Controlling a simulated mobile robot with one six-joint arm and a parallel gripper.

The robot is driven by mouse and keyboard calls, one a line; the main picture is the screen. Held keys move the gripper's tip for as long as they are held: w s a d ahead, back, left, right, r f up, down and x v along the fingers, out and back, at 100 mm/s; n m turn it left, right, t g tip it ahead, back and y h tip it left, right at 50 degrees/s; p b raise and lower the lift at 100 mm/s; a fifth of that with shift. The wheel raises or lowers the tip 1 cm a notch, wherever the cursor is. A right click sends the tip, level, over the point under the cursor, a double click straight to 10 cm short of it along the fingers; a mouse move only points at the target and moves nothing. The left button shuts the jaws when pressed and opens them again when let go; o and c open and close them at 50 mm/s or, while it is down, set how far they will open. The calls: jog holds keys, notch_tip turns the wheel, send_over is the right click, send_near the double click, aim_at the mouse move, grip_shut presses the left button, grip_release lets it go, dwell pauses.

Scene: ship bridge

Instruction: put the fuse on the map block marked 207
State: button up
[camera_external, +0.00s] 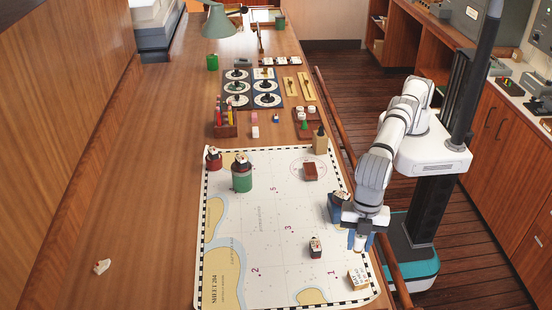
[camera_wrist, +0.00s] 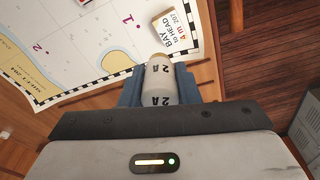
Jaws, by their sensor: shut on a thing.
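The fuse is a pale cylinder marked 2 A (camera_wrist: 160,80), held between the blue fingers of my gripper (camera_wrist: 158,88) in the wrist view. In the external view my gripper (camera_external: 358,241) points down over the right edge of the chart, with the fuse (camera_external: 350,239) partly showing between its fingers. The map block marked 207 (camera_wrist: 174,30) has a cream top with lettering and lies ahead of the gripper in the wrist view. In the external view this block (camera_external: 358,279) lies at the chart's near right corner, nearer the camera than the gripper. Its top is bare.
The chart (camera_external: 285,255) covers the near part of the wooden table (camera_external: 140,220). A dark block (camera_external: 315,247) stands left of my gripper, another (camera_external: 336,207) close behind it. A red-brown block (camera_external: 310,171) and a green cylinder (camera_external: 242,182) stand farther back.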

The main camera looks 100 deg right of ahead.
aim_at(359, 278)
jog(key=f, duration=0.1)
jog(key=s+f+b, duration=0.1)
jog(key=f, duration=0.1)
jog(key=a+f+b, duration=0.1)
jog(key=f, duration=0.1)
jog(key=shift+s, duration=0.3)
jog(key=shift+f+p, duration=0.4)
jog(key=shift+f, duration=2.15)
jog(key=shift+f, duration=0.2)
jog(key=o, duration=1)
jog(key=shift+r, duration=0.1)
jog(key=r, duration=0.4)
jog(key=d+r, duration=0.1)
jog(key=r, duration=0.7)
jog(key=shift+s+d+b, duration=0.15)
jog(key=shift+s+b, duration=0.05)
jog(key=shift+b, duration=0.2)
